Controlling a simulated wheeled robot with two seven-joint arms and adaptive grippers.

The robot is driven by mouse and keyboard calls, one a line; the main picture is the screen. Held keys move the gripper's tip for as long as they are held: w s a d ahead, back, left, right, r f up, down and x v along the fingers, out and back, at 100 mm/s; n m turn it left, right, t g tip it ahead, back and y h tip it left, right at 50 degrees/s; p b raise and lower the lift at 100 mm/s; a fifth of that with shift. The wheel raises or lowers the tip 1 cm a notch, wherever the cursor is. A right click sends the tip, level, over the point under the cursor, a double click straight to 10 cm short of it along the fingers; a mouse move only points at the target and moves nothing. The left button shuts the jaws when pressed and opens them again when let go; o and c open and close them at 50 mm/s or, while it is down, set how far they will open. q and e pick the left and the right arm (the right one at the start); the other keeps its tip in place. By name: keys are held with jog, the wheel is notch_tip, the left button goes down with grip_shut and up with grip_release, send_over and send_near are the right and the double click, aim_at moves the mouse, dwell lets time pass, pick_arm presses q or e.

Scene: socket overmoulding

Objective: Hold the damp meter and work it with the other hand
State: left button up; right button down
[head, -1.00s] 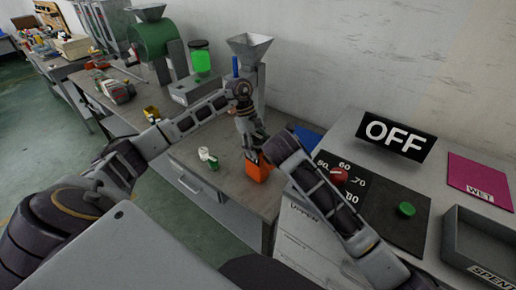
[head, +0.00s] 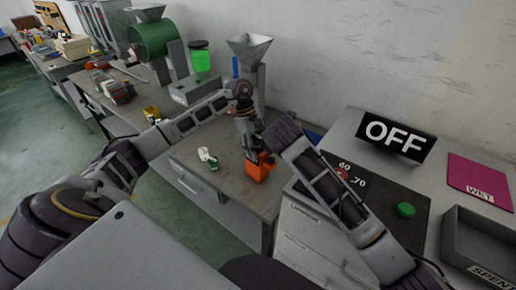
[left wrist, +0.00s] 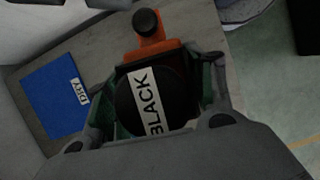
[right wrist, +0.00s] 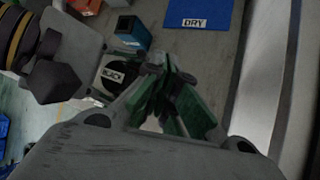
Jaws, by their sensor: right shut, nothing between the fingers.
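An orange device with a black knob, apparently the damp meter (head: 257,171), is at the bench's front part under my left gripper (head: 252,148). In the left wrist view its orange part (left wrist: 150,50) lies beyond a dark body labelled BLACK (left wrist: 146,103). The green pads of my left gripper (left wrist: 165,95) press on both sides of that body. The right forearm reaches toward it in the head view and hides its own hand. In the right wrist view my right gripper (right wrist: 172,105) is shut and empty, right of a BLACK label (right wrist: 115,75).
A blue DRY mat (right wrist: 208,14) lies beyond the right gripper. A small white-and-green item (head: 207,158) stands left of the meter. At right are an OFF sign (head: 395,138), a green button (head: 406,209), a pink WET mat (head: 480,180) and a grey tray (head: 485,240).

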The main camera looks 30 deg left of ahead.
pick_arm(q)
jog(key=o, duration=0.4)
jog(key=shift+o, duration=0.2)
jog(key=shift+r, duration=0.1)
jog(key=v, duration=1.1)
jog(key=shift+a+r, duration=0.2)
jog(key=shift+r, duration=0.15)
